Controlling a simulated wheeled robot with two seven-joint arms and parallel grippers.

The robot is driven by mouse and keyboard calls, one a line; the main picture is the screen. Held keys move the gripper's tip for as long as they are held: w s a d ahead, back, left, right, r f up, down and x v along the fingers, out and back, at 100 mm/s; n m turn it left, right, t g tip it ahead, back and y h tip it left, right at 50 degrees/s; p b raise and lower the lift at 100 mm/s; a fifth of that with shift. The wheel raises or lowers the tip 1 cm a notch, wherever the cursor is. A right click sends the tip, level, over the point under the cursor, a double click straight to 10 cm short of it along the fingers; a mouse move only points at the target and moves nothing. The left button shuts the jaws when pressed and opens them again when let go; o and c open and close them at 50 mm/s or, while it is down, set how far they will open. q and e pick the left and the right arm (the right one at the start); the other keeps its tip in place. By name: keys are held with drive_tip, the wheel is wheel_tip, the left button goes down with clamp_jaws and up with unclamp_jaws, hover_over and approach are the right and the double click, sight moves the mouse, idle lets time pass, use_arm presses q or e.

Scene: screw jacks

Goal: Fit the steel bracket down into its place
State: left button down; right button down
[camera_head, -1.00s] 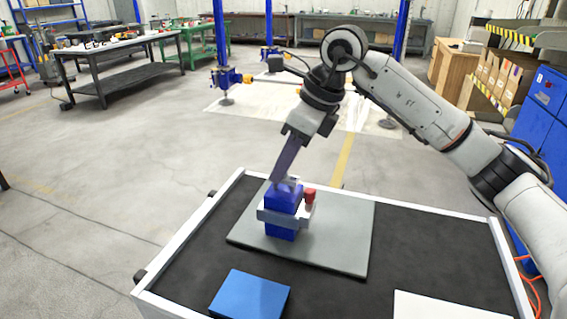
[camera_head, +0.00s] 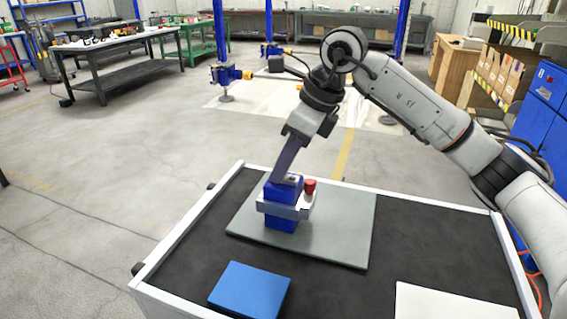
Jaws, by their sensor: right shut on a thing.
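A blue block-shaped post (camera_head: 283,191) stands on a grey plate (camera_head: 340,225) on the cart top. The light grey steel bracket (camera_head: 284,210) sits around or against the post's middle, with blue showing above and below it. A red knob (camera_head: 310,186) stands at its right side. My right gripper (camera_head: 286,178) reaches down from above to the top of the post, shut on what appears to be the bracket. The fingertips are small and partly hidden, so the exact grip and any gap under the bracket cannot be told. My left gripper is out of view.
The cart has a black mat and a raised white rim (camera_head: 190,228). A blue flat block (camera_head: 250,289) lies at the front left, and a white flat panel (camera_head: 450,301) lies at the front right. The mat right of the plate is clear.

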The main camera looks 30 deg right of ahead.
drive_tip(key=c, duration=1.5)
unclamp_jaws()
drive_tip(key=shift+f, duration=0.1)
drive_tip(key=shift+c, duration=0.2)
drive_tip(key=v, duration=1)
drive_tip(key=shift+s, duration=0.1)
